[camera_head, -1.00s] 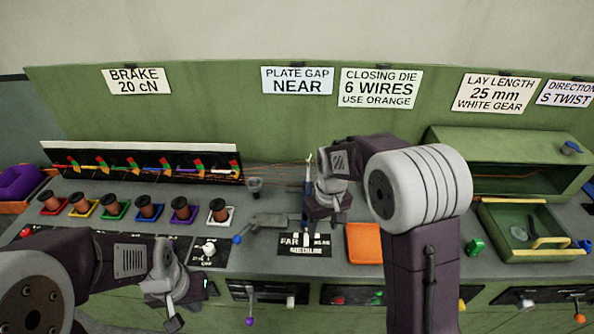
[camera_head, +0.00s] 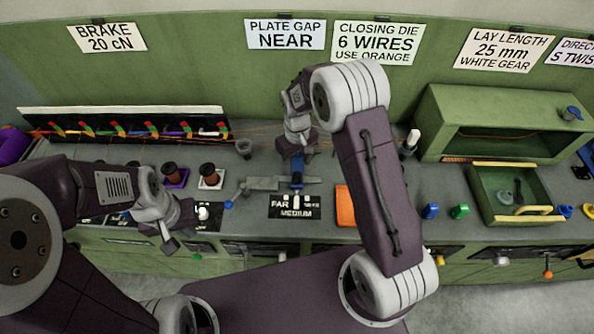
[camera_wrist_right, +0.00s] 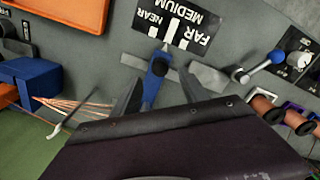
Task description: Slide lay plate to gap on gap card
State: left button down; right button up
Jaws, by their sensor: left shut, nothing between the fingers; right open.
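The gap card (camera_head: 285,34) on the back panel reads PLATE GAP NEAR. The bench scale card (camera_head: 294,207) is marked FAR, MEDIUM and NEAR; it appears upside down in the right wrist view (camera_wrist_right: 178,25). A blue piece (camera_head: 297,181), seemingly the lay plate, stands behind the scale between grey bars. In the wrist view the blue piece (camera_wrist_right: 157,72) has a dark round knob and a pale tip towards the scale. Its exact mark is unclear. My open right gripper (camera_wrist_right: 158,92) has its fingers on either side of it; contact is unclear. My left gripper (camera_head: 168,230) is shut and empty at left.
An orange pad (camera_head: 345,206) lies right of the scale. A blue-knobbed lever (camera_head: 229,204) lies to its left. A grey cup (camera_head: 244,148) stands behind. Spools (camera_head: 209,174) are at left, partly behind my left arm. An open drawer (camera_head: 500,207) is at right.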

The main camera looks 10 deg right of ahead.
aim_at(297, 174)
notch_tip(297, 174, down, 5)
jog(key=shift+r+p, duration=0.15)
jog(key=shift+p, duration=0.25)
jog(key=shift+s+f, duration=0.1)
jog(key=shift+f, duration=0.4)
grip_shut()
jog(key=shift+w, duration=0.2)
dwell(0.5)
